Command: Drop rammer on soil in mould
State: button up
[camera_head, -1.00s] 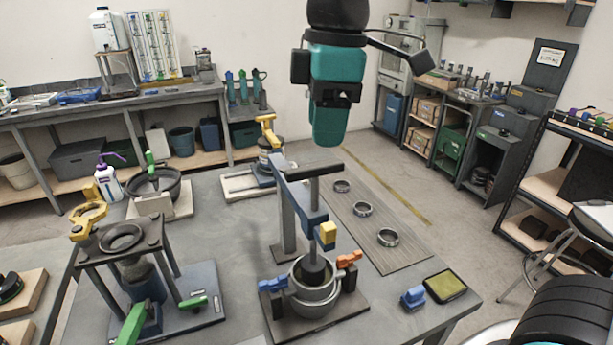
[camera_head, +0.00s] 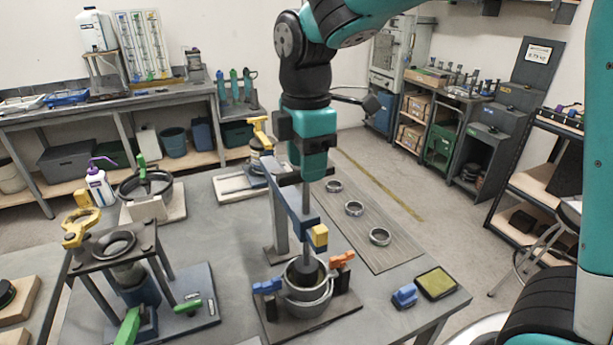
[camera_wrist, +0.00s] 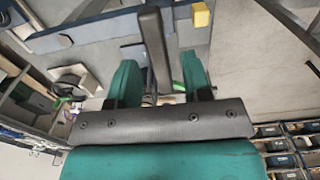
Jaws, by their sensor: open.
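The rammer (camera_head: 306,204) is an upright grey rod with a dark cross handle on top. It passes by a blue arm (camera_head: 288,198) with a yellow block (camera_head: 319,236). Its dark foot (camera_head: 306,250) is down at the mouth of the grey metal mould (camera_head: 306,293). The soil is hidden inside. My gripper (camera_head: 307,176) points down at the handle, and its body covers part of it. In the wrist view the dark handle bar (camera_wrist: 153,45) runs between the two green fingers (camera_wrist: 159,62). They are open, with gaps visible at both sides.
Blue (camera_head: 267,286) and orange (camera_head: 342,259) clamps flank the mould. A black-topped stand (camera_head: 118,245) with a yellow ring is at left. Three metal rings lie on a ribbed mat (camera_head: 375,225) at right. A blue item (camera_head: 404,296) and yellow-green pad (camera_head: 436,283) sit near the front right edge.

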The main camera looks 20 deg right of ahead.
jog(key=shift+f, duration=2)
grip_shut()
